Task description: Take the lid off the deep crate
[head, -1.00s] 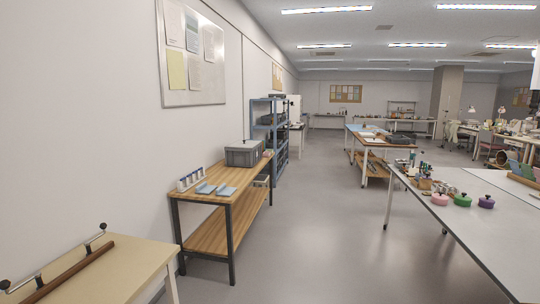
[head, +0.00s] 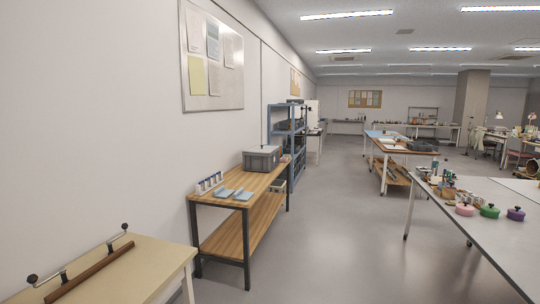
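A grey crate with a lid on top (head: 262,157) stands on the far half of a wooden workbench (head: 232,202) along the left wall. A thin dark upright piece rises from the lid's middle. The lid appears closed over the crate, so its inside is hidden. A second grey container (head: 278,186) shows partly on the bench's lower shelf. Neither of my grippers is in view.
Blue-grey pads (head: 234,194) and a rack of white bottles (head: 208,183) lie nearer on the bench. A cream table (head: 130,262) is at front left, a large grey-topped table (head: 490,225) at right. The floor (head: 330,235) between is clear.

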